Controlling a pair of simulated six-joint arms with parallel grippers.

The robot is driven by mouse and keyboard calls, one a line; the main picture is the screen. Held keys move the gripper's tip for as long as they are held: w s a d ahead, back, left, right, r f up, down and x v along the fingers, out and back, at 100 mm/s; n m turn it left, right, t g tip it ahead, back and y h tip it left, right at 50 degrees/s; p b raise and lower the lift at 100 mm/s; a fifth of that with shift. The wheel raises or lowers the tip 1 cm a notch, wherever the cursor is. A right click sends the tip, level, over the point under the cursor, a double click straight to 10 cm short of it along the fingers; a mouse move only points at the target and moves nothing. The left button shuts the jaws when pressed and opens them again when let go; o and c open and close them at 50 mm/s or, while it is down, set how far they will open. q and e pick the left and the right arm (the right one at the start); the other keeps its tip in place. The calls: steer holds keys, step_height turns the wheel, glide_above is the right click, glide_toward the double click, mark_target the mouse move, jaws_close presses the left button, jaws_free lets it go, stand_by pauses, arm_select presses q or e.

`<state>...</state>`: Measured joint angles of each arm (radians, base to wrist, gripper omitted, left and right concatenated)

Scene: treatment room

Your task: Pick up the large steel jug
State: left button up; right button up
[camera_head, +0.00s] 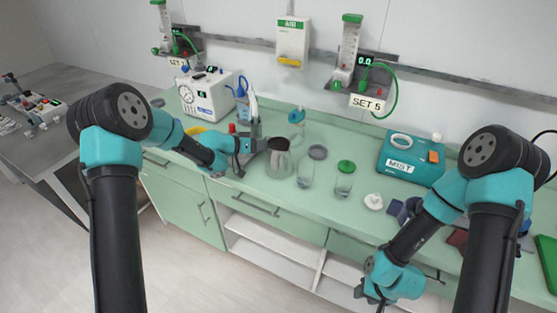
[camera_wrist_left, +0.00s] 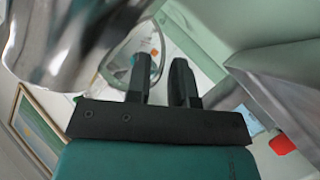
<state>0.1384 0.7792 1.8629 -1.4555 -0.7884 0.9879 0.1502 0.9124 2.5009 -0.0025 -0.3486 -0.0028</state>
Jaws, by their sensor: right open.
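The large steel jug (camera_head: 279,160) stands on the green counter, left of the clear beakers. My left gripper (camera_head: 255,146) is at the jug's left side, where its handle is. In the left wrist view the jug's shiny body (camera_wrist_left: 60,40) fills the upper left. The handle loop passes between the two fingers (camera_wrist_left: 161,82), one finger inside the loop and one outside. The fingers are close together on the handle. My right gripper (camera_head: 372,292) is open and empty, low in front of the counter at the right.
Two clear beakers (camera_head: 304,174) (camera_head: 344,186) stand right of the jug, with a grey lid (camera_head: 318,152) behind. A bottle (camera_head: 243,108) and a white gauge machine (camera_head: 206,95) stand behind left. A teal MIST box (camera_head: 412,160) is at the right.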

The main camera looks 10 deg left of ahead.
arm_select(q)
steer(key=shift+x, duration=1.15)
jaws_close()
